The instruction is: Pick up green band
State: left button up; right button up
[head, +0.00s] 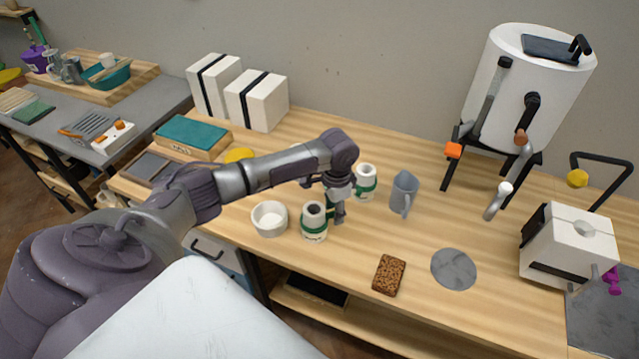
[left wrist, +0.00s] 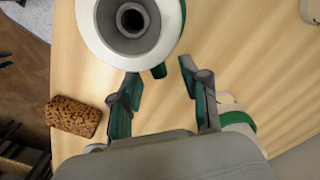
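Two white cylinders with green bands stand on the wooden table. The nearer cylinder (head: 314,213) has a green band (head: 314,236) around its lower part, and the farther cylinder (head: 366,172) has one too (head: 366,187). My left gripper (head: 338,214) points down between them, close to the nearer one. Another green band (left wrist: 240,120) shows beside the right finger. My right gripper is out of view.
A white bowl (head: 269,218) stands left of the nearer cylinder. A grey-blue pitcher (head: 404,187) stands to the right of the farther one. A brown speckled block (head: 388,274) and a grey disc (head: 453,268) lie toward the front. The table between pitcher and disc is clear.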

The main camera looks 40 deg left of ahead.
pick_arm(q)
grip_shut()
jog(key=shift+r, duration=0.15)
notch_tip(320, 180, up, 10)
dwell(0.7)
